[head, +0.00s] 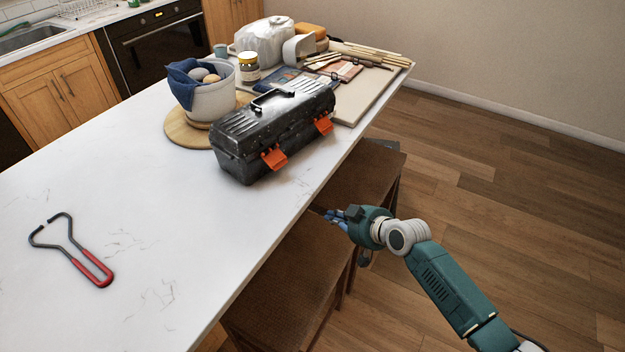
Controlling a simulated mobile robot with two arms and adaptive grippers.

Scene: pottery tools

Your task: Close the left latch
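A dark grey toolbox (250,165) stands on the white table near its right edge, with its lid down and a black handle on top. Its left orange latch (274,159) sticks outward from the front face and looks unfastened. The right orange latch (323,124) also juts out from the front. My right gripper (333,214) is beyond the table edge, over the stools, below and to the right of the toolbox, apart from both latches. Its fingers are small and seen end-on, so their opening is unclear. My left gripper is out of view.
A red-handled tool (98,272) lies at the table's front left. A bowl with a blue cloth (212,100) stands on a round board behind the toolbox. Boards, a jar (248,68) and sticks fill the far end. Brown stools (290,285) line the table edge.

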